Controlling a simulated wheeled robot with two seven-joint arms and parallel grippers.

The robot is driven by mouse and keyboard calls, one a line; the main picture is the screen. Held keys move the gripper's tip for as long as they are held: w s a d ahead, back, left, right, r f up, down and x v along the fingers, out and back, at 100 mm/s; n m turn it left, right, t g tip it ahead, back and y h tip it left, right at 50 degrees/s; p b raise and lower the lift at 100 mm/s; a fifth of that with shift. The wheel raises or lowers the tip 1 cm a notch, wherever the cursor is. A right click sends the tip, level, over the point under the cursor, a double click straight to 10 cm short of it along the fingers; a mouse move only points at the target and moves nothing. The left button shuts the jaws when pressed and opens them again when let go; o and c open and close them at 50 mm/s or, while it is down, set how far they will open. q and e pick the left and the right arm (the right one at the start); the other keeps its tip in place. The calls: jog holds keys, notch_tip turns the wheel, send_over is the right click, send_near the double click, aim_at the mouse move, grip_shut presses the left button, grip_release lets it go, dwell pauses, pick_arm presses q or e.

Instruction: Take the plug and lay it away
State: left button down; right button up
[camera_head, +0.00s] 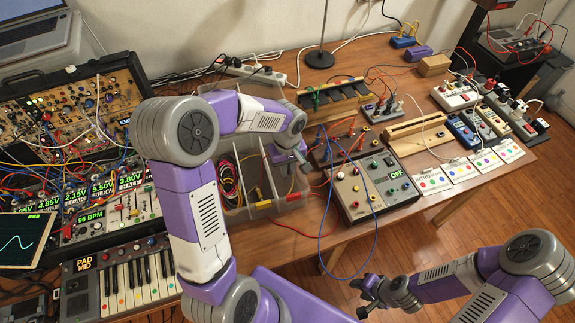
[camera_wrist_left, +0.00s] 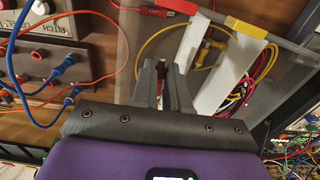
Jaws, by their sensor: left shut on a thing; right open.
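My left gripper (camera_head: 298,156) is over the right part of a clear divided bin (camera_head: 268,172), close to its right wall. In the left wrist view its fingers (camera_wrist_left: 164,72) are closed together on a small thing, taken to be the plug. Only a dark reddish bit (camera_wrist_left: 162,87) shows between them, so its shape and any lead are hard to make out. The bin's white dividers (camera_wrist_left: 206,62) and yellow and red leads lie beyond the fingers. My right gripper (camera_head: 368,291) is open and empty, low over the floor in front of the table.
A grey control box marked OFF (camera_head: 372,188) with blue and red leads stands right of the bin. A rack of synth modules (camera_head: 70,110) and a keyboard (camera_head: 125,285) fill the left. Power strips (camera_head: 455,95) and label cards (camera_head: 460,170) are at the right.

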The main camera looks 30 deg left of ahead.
pick_arm(q)
jog(key=shift+f, duration=0.2)
jog(key=c, duration=1.1)
grip_release()
jog(key=shift+o, duration=0.2)
jog(key=shift+r+p, duration=1)
jog(key=shift+r, duration=2.85)
